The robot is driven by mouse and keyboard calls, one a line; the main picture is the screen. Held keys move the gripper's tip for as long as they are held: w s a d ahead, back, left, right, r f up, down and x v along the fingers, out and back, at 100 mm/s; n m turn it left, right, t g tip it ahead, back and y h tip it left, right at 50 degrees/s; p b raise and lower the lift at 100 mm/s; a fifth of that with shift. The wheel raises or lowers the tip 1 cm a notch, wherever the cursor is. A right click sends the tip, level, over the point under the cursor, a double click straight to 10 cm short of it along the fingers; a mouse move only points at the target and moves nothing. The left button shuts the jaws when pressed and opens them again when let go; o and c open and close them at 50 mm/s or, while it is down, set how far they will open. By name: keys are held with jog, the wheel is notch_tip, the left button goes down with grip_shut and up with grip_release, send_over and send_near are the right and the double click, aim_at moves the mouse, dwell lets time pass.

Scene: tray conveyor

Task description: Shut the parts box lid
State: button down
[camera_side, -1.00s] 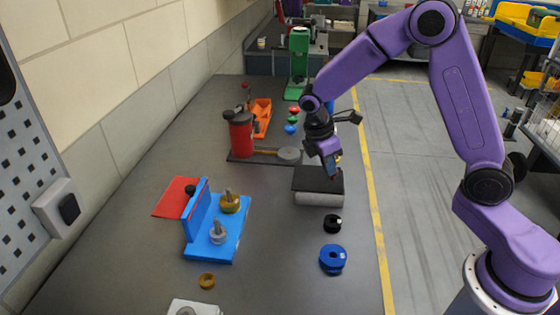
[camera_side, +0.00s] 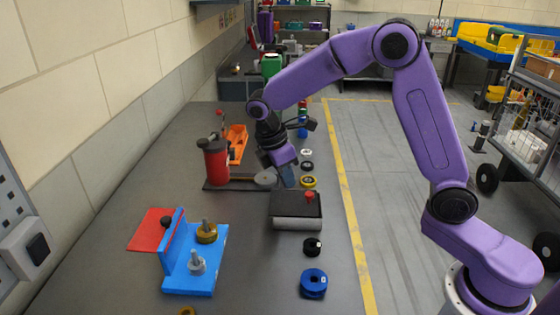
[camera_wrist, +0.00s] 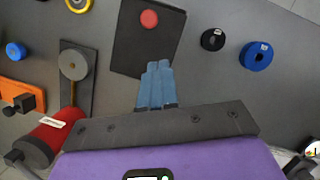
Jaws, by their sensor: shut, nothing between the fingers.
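The parts box (camera_side: 297,223) stands on the grey bench, with a pale grey front and a dark lid (camera_side: 288,203). The lid appears to lie flat on top of the box, and a red knob (camera_side: 309,196) stands on it. In the wrist view the dark lid (camera_wrist: 135,48) and its red knob (camera_wrist: 149,19) lie just ahead of my fingers. My gripper (camera_side: 288,184) is shut and empty, its blue fingertips pointing down at the lid's far edge. The fingertips also show in the wrist view (camera_wrist: 156,70). Whether they touch the lid I cannot tell.
A red cylinder with a plate (camera_side: 215,160) and an orange tray (camera_side: 236,143) stand to the left. A blue fixture (camera_side: 185,270) is nearer. A black ring (camera_side: 313,246) and a blue ring (camera_side: 313,284) lie in front of the box. The bench's right edge is close to the box.

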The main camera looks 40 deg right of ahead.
aim_at(310, 194)
jog(key=w+a+r+m+g, duration=0.1)
jog(key=w+r+m, duration=0.3)
jog(key=w+r, duration=0.1)
jog(key=shift+y, duration=0.3)
jog(key=x, duration=1)
jog(key=shift+s+f, duration=0.1)
jog(key=shift+f, duration=0.2)
jog(key=shift+s+d, duration=0.4)
jog(key=shift+d, duration=0.2)
jog(key=shift+s+d, duration=0.4)
jog(key=shift+d, duration=0.25)
jog(key=shift+s+d+f, duration=0.15)
jog(key=shift+s+d, duration=0.1)
jog(key=shift+s+d+f, duration=0.1)
jog(key=shift+s+d, duration=0.85)
jog(key=shift+d, duration=0.15)
